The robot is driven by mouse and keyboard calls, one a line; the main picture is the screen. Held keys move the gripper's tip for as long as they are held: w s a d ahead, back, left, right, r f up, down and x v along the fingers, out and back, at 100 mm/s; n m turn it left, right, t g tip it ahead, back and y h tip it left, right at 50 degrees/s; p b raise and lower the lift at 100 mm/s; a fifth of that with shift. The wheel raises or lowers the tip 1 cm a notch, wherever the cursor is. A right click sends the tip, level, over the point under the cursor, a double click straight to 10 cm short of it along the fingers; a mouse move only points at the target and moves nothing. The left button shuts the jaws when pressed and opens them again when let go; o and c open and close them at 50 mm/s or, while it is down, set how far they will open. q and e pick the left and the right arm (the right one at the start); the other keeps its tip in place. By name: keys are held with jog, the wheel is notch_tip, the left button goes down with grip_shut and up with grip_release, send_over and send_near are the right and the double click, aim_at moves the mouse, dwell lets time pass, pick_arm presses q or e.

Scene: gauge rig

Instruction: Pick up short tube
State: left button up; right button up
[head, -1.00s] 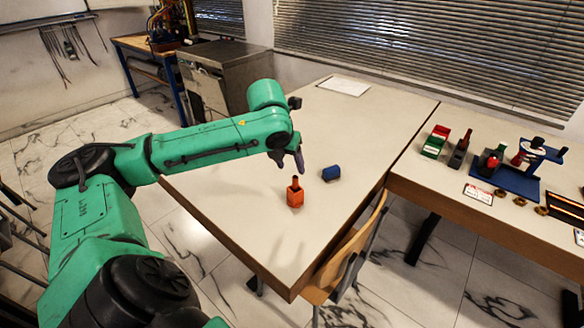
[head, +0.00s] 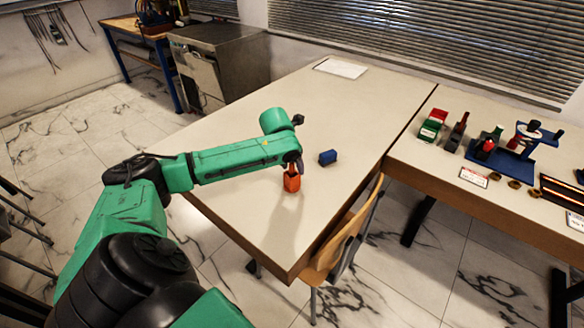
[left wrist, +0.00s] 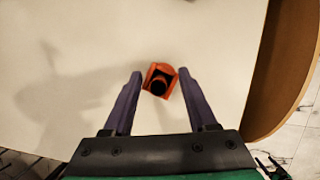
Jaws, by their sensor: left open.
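An orange holder (head: 291,184) stands on the white table, with a short dark tube upright in it. In the left wrist view the holder (left wrist: 152,73) shows from above, and the dark round end of the tube (left wrist: 158,88) faces the camera. My left gripper (head: 296,164) is just above the holder and hides most of the tube in the head view. Its two fingers are open, one on each side of the holder and tube, with gaps visible. The gripper holds nothing. My right gripper is out of view.
A small blue block (head: 328,157) lies right of the gripper. White paper (head: 340,68) lies at the table's far end. A wooden chair (head: 335,250) stands at the right edge. The adjoining table carries a blue stand (head: 500,160) and a green-red holder (head: 432,125).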

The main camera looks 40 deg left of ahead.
pick_arm(q)
jog(key=shift+a, duration=0.1)
grip_shut()
jog(key=shift+r, duration=0.1)
